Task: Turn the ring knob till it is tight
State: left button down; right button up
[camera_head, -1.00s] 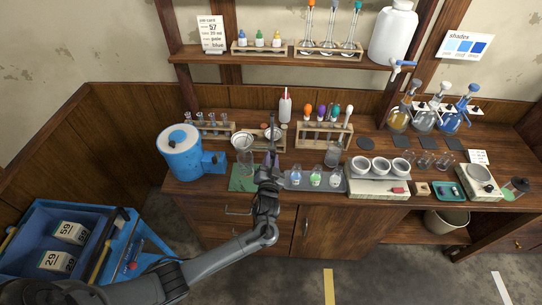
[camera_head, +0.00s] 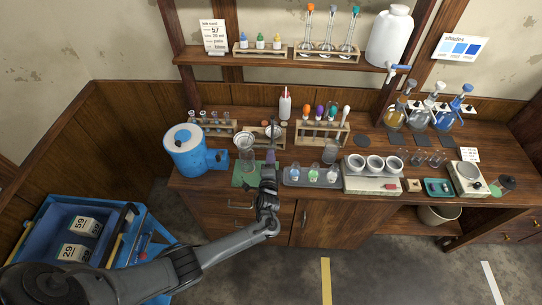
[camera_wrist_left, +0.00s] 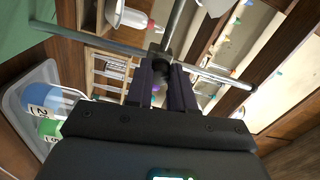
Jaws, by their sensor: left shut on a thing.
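In the left wrist view, a small dark knob (camera_wrist_left: 164,58) sits where a metal rod (camera_wrist_left: 176,30) and a long crossing rod (camera_wrist_left: 222,79) meet. My left gripper (camera_wrist_left: 166,66) has its two dark fingers closed around the knob. The gripper hides most of the stand and the knob in the head view. My right gripper does not show.
A blue tub (camera_head: 186,151) stands to the left. A grey tray (camera_head: 293,181) with small bottles lies close to the right of the gripper. A wooden rack (camera_head: 322,139) with coloured-top droppers stands behind. A shelf hangs above the bench.

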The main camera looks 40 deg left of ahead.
pick_arm(q)
jog(key=shift+r+m+p, duration=0.1)
jog(key=shift+m+p, duration=1.15)
jog(key=shift+m, duration=2.05)
jog(key=c, duration=1)
grip_release()
jog(key=shift+s+d, duration=0.1)
jog(key=p+v, duration=0.1)
jog(key=v, duration=0.9)
jog(key=shift+s+d, duration=0.2)
